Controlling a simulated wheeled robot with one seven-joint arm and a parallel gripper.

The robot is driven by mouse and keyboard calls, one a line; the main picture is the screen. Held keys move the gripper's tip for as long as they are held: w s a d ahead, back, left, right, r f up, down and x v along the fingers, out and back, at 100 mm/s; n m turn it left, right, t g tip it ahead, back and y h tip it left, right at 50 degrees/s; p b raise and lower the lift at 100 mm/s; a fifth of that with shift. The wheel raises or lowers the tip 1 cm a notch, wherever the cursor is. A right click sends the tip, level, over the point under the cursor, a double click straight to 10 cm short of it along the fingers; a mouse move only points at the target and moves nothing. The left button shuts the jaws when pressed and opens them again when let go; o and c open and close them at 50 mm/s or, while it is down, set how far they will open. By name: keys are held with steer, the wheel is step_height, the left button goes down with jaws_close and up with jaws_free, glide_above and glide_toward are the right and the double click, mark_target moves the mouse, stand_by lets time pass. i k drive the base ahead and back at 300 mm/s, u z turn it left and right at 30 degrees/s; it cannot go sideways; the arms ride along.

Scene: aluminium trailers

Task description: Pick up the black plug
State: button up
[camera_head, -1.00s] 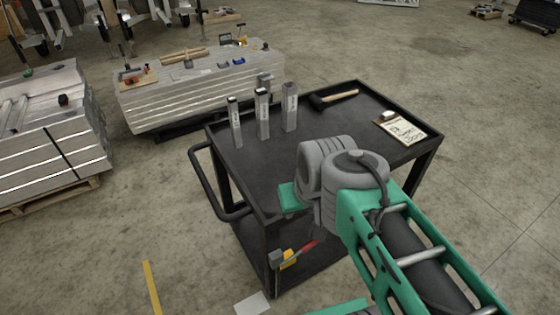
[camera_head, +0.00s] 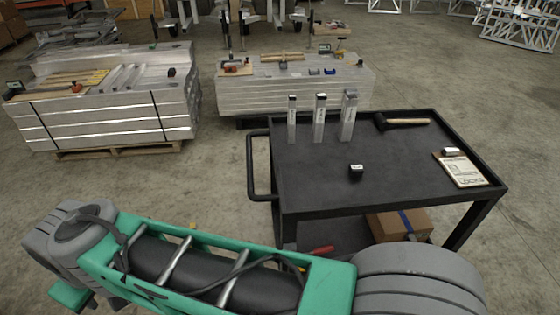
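A small black plug (camera_head: 356,171) with a white label lies on the black cart's top (camera_head: 400,180), near its middle front. Three upright square aluminium tubes stand behind it at the cart's back left: a left tube (camera_head: 292,120), a middle tube (camera_head: 319,120) and a right tube (camera_head: 348,118). Their upper ends look dark. My green and grey arm crosses the bottom of the view, with its grey joint at the lower left, away from the cart. My gripper is not in view, so its state does not show.
A mallet (camera_head: 404,122) and a clipboard (camera_head: 462,170) lie on the cart's right part. A handle (camera_head: 253,170) sticks out at its left. A cardboard box (camera_head: 400,225) is on the lower shelf. Stacked aluminium bundles (camera_head: 105,120) stand behind left. Open floor lies left of the cart.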

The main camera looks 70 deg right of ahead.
mark_target(356, 169)
steer(key=u, duration=1)
steer(key=k, duration=2.45)
steer(key=z, duration=1.15)
steer(key=i, duration=0.5)
steer(key=u, duration=0.1)
